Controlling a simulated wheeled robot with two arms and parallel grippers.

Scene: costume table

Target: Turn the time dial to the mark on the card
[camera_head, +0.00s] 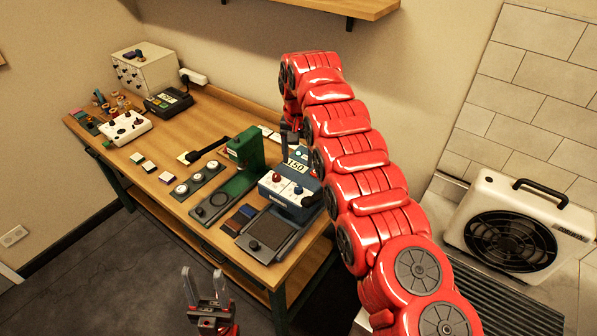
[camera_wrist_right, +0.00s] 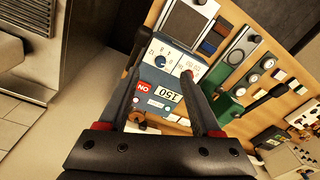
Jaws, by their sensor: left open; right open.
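A blue press machine (camera_head: 283,202) stands at the right end of the table. Its white panel carries a red knob (camera_head: 276,177) and a blue knob (camera_head: 298,190), with a display reading 150 (camera_head: 296,164) behind. In the right wrist view the panel appears upside down, with the blue knob (camera_wrist_right: 160,62) and red knob (camera_wrist_right: 187,74). I cannot tell which is the time dial or where it points. No marked card can be made out for certain. My right gripper (camera_head: 290,133) is open above the machine's back, apart from the knobs. My left gripper (camera_head: 205,285) is open and empty before the table.
A green press (camera_head: 246,150) stands left of the blue machine. Coloured tiles (camera_head: 245,211), a strip with round dials (camera_head: 189,184) and a white control box (camera_head: 124,128) lie on the table. A wall shelf (camera_head: 330,6) hangs above. A fan heater (camera_head: 520,230) stands at right.

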